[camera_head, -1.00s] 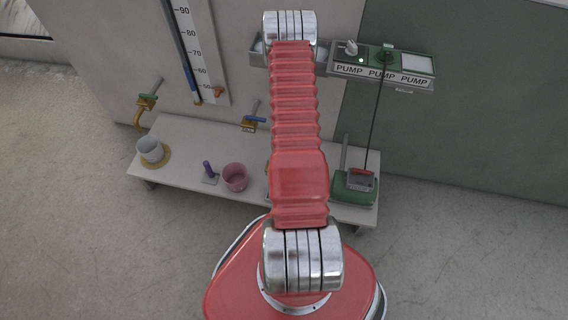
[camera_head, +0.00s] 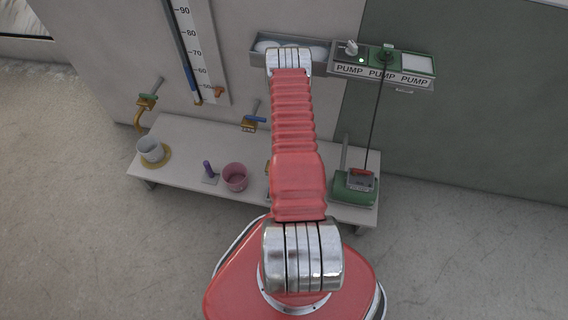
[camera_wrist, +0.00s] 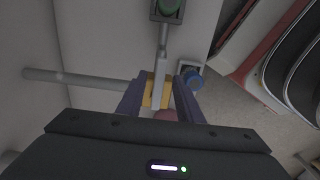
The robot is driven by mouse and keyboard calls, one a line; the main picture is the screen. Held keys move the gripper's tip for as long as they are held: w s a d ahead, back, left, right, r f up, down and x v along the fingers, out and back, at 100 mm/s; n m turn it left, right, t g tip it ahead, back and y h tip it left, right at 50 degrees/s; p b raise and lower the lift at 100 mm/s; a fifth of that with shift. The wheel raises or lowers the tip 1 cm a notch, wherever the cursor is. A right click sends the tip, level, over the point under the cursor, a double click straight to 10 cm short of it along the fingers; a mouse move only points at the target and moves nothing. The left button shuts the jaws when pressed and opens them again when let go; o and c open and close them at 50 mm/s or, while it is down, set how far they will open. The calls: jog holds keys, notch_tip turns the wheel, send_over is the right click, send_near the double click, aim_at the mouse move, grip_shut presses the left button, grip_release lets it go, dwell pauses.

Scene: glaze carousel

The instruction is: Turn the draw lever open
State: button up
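On the wall in the head view, a brass tap with a blue lever (camera_head: 253,120) is in the middle and a brass tap with a green lever (camera_head: 147,98) is at left. Which is the draw lever I cannot tell. My gripper is hidden behind my arm in the head view. In the wrist view, my gripper (camera_wrist: 160,82) has its two dark purple fingers apart. A yellow brass piece (camera_wrist: 156,92) and a light grey bar (camera_wrist: 162,48) show between them; contact is unclear. A blue round part (camera_wrist: 193,78) lies just right of the right finger.
The low bench (camera_head: 185,137) holds a white bucket (camera_head: 151,149), a purple-handled tool (camera_head: 208,168), a pink cup (camera_head: 235,178) and a green pump (camera_head: 354,190). A wall tray (camera_head: 322,57) and a pump switch box (camera_head: 385,70) are above. A grey rod (camera_wrist: 75,77) crosses at left.

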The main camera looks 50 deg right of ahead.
jog(key=shift+f, duration=0.75)
jog(key=shift+c, duration=0.6)
grip_shut()
